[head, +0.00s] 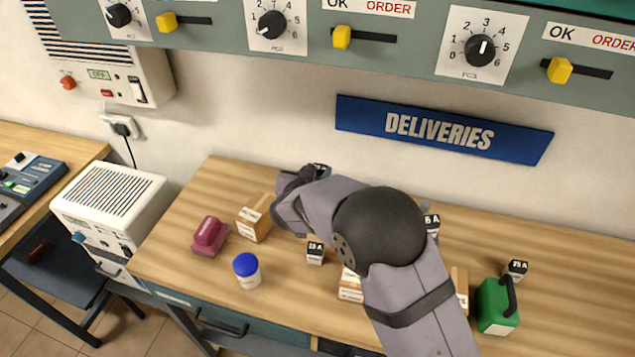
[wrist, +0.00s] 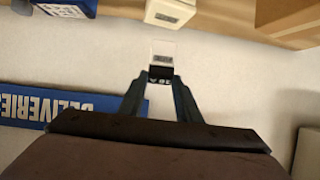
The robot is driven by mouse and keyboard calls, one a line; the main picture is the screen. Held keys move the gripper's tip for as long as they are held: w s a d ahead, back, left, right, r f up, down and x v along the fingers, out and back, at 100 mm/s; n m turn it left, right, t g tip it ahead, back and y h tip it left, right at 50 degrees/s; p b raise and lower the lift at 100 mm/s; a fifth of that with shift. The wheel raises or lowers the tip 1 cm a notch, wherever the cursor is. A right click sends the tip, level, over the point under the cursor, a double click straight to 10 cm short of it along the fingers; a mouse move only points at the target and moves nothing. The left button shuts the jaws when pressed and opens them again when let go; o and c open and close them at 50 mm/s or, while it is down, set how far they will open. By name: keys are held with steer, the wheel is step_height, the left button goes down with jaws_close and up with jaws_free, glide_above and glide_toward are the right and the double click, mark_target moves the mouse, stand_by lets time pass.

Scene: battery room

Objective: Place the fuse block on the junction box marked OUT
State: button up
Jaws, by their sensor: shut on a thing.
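My gripper (head: 303,178) is near the back of the bench, mostly hidden behind my arm in the head view. In the wrist view my gripper (wrist: 160,80) is shut on a small white block with a black end (wrist: 161,72). The same block's dark top (head: 318,169) just shows in the head view. Similar black-topped white blocks stand on the bench: one (head: 315,252) in front of my arm, one (head: 432,223) behind it and one (head: 515,270) at the right. I cannot make out a junction box marked OUT in either view.
A maroon object (head: 210,235), cardboard box (head: 254,219), blue-lidded jar (head: 247,270) and green canister (head: 497,308) stand on the bench (head: 180,262). More boxes are partly behind my arm. A blue DELIVERIES sign (head: 440,130) hangs on the wall. A control panel (head: 300,58) overhangs above.

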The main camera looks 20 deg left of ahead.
steer(key=shift+f, duration=1.9)
steer(key=shift+f, duration=0.1)
steer(key=o, duration=1.1)
steer(key=shift+s, duration=0.1)
steer(key=b+v, duration=0.1)
steer(key=v, duration=1.1)
steer(key=shift+b, duration=0.3)
steer(key=shift+d, duration=0.1)
